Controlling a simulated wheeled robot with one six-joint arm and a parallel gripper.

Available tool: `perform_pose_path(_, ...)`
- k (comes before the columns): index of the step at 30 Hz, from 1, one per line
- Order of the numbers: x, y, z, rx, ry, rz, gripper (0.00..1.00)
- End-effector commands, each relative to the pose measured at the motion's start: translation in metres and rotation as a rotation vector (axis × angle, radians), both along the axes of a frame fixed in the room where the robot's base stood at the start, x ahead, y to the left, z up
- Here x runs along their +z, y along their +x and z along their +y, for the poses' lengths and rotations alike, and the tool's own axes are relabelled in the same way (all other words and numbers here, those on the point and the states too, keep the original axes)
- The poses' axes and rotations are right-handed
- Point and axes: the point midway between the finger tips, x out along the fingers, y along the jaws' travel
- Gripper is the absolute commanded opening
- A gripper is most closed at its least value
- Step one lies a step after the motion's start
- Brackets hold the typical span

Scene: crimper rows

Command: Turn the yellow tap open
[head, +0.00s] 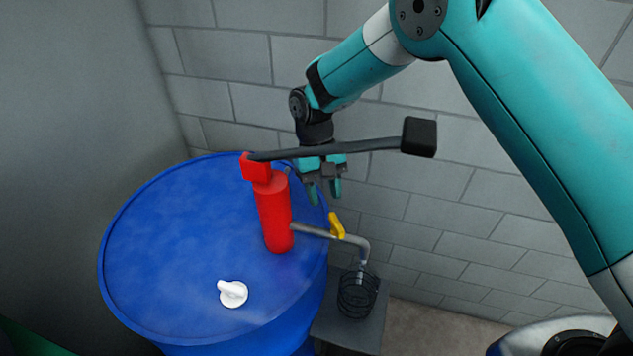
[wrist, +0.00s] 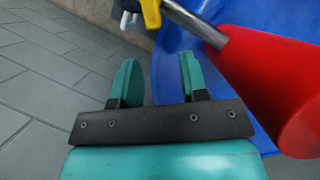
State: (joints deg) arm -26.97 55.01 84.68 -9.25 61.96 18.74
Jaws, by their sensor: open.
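The yellow tap (head: 336,226) sits on the grey spout pipe (head: 310,230) that comes out of the red pump (head: 274,215) on the blue drum (head: 160,250). In the wrist view the yellow tap (wrist: 151,12) shows at the top edge, partly cut off, beyond my fingertips. My gripper (head: 324,194) is open and empty, just behind the spout and close to the pump. In the wrist view my gripper's two teal fingers (wrist: 158,75) point toward the pipe and stand apart from the tap.
The pump's long dark lever (head: 340,149) with a black end block reaches out in front of my wrist. A white cap (head: 232,293) lies on the drum top. A black wire basket (head: 357,294) stands on a grey stand (head: 365,335) below the spout. A block wall (head: 450,180) is behind.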

Motion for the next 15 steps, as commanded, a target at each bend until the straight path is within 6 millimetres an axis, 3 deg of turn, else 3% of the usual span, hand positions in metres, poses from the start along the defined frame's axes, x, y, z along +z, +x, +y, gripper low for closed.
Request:
perform_pose_path(6,-0.003,0.038,0.011,-0.001,0.001,-0.002,0.4)
perform_pose_path(15,0.0,0.057,0.016,0.0,0.0,0.001,0.4)
